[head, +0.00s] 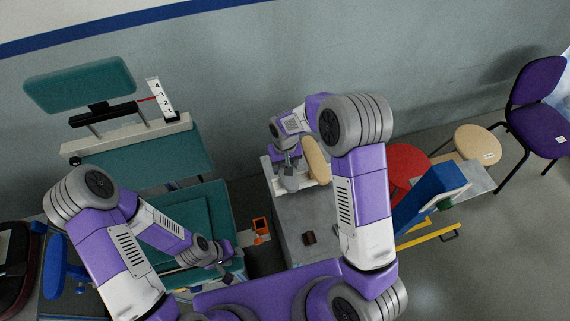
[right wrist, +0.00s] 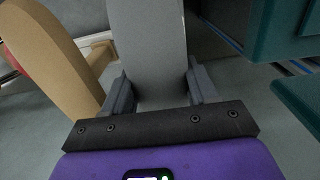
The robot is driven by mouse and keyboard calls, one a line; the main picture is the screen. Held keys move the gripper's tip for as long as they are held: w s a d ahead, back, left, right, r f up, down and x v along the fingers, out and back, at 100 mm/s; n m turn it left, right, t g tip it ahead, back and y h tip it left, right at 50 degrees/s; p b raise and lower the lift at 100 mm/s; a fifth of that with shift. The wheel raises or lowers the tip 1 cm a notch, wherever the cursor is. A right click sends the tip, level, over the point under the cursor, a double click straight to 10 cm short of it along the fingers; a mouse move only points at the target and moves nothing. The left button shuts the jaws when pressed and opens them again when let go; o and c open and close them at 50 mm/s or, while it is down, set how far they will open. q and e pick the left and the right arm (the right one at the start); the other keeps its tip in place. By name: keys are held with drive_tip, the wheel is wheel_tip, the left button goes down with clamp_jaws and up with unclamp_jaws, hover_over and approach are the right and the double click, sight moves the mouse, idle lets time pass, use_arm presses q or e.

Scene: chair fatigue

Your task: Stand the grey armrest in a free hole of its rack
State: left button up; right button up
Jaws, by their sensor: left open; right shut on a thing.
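The grey armrest (right wrist: 150,45) is between the two fingers of my right gripper (right wrist: 158,88) in the right wrist view. My right gripper is shut on it. In the head view the armrest (head: 290,180) hangs below the right gripper (head: 286,155), at the far end of the grey bench. A tan armrest (head: 316,160) stands just right of it, apart from it in the wrist view. My left gripper (head: 226,258) is open and empty over the teal seat at the left.
The grey bench top (head: 290,215) is mostly clear, with a small dark brown block (head: 309,238) on it. A teal chair rig (head: 170,150) with a number scale (head: 162,98) stands left. A red round seat (head: 405,165) and blue piece (head: 430,195) are right.

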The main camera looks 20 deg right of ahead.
use_arm(q)
drive_tip(key=shift+f, duration=0.25)
use_arm(e)
drive_tip(key=shift+f, duration=0.25)
drive_tip(key=o, duration=1.1)
use_arm(q)
drive_tip(key=shift+r, duration=0.25)
use_arm(e)
wheel_tip(320, 180, up, 8)
drive_tip(key=shift+f, duration=0.2)
use_arm(q)
drive_tip(key=shift+s, duration=0.1)
use_arm(e)
drive_tip(key=shift+s+f, duration=0.1)
